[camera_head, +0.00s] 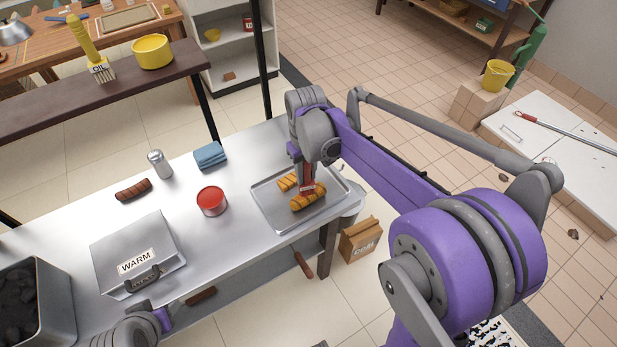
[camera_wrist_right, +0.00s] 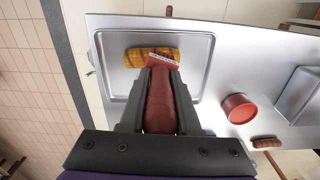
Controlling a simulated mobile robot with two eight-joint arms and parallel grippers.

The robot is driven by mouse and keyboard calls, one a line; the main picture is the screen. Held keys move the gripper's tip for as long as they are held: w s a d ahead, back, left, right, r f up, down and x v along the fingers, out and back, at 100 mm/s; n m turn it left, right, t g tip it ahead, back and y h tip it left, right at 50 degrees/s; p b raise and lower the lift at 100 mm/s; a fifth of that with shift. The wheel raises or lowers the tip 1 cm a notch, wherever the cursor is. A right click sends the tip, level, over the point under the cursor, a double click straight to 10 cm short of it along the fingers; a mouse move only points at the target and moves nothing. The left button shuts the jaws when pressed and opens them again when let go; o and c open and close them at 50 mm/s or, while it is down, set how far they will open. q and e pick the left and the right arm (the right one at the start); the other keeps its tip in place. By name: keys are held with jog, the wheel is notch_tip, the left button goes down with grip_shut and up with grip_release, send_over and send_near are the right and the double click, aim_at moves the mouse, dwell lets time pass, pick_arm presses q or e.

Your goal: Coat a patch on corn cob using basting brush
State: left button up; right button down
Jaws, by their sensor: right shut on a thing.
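A grilled yellow-orange corn cob (camera_head: 309,201) lies on a metal tray (camera_head: 268,213) at the right end of the counter; it also shows in the wrist view (camera_wrist_right: 140,57). A second orange-yellow piece (camera_head: 287,183) lies behind it. My right gripper (camera_head: 306,180) points down over the tray. It is shut on the basting brush (camera_wrist_right: 160,100), whose dark red handle lies between the fingers. The brush's red head (camera_wrist_right: 163,64) overlaps the cob's near edge; whether it touches is unclear. Only part of my left arm shows at the bottom left, without fingertips.
A lidded WARM box (camera_head: 140,250) stands at the left. Bare counter lies between.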

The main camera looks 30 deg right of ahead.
aim_at(306, 165)
notch_tip(306, 165, up, 2)
jog(key=shift+p, duration=0.35)
jog(key=shift+r+p, duration=0.3)
jog(key=shift+r, duration=0.4)
pick_arm(q)
notch_tip(306, 165, up, 2)
jog(key=shift+d+r, duration=0.1)
jog(key=shift+r, duration=0.05)
pick_arm(e)
jog(key=shift+s, duration=0.1)
pick_arm(q)
jog(key=shift+s, duration=0.15)
